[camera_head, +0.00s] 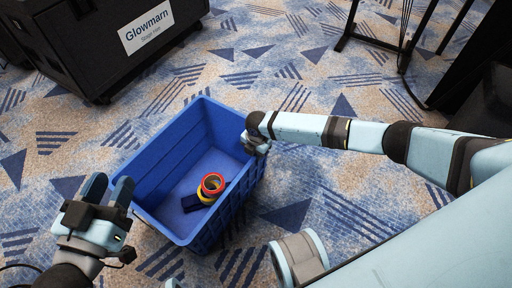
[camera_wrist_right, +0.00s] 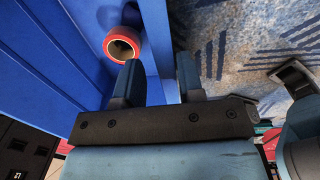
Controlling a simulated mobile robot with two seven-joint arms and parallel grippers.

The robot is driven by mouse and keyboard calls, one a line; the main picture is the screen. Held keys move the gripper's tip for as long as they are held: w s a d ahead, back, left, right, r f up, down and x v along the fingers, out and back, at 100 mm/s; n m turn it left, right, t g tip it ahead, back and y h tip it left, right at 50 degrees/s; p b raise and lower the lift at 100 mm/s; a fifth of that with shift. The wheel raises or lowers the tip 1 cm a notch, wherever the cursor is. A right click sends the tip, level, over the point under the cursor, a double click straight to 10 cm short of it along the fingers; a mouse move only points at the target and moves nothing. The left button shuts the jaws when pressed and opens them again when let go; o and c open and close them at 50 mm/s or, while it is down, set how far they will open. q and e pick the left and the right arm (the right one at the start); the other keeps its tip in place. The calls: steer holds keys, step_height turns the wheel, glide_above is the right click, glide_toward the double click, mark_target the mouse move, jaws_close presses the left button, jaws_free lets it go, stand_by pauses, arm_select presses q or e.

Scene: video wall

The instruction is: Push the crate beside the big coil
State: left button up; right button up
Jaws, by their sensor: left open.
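The blue crate (camera_head: 166,151) stands on the carpet in the middle of the head view, open at the top. My left gripper (camera_head: 109,191) is open and empty at the crate's left near corner, its fingers pointing up the picture. My right gripper (camera_head: 258,147) is at the crate's right rim. I do not see a big coil in either view.
A black case labelled Glowmarn (camera_head: 100,50) stands at the top left. Black stand legs (camera_head: 372,42) are at the top right. Patterned carpet (camera_head: 300,70) between them is clear.

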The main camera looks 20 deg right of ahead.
mark_target(255, 165)
arm_select(q)
steer(key=shift+w+a+m+t+b, duration=0.4)
steer(key=shift+w+m+t+b, duration=0.2)
steer(key=shift+m+b, duration=0.35)
arm_select(e)
step_height(255, 165, down, 5)
steer(key=shift+w+a, duration=0.1)
arm_select(q)
steer(key=shift+r, duration=0.2)
arm_select(e)
steer(key=shift+c, duration=0.7)
jaws_close()
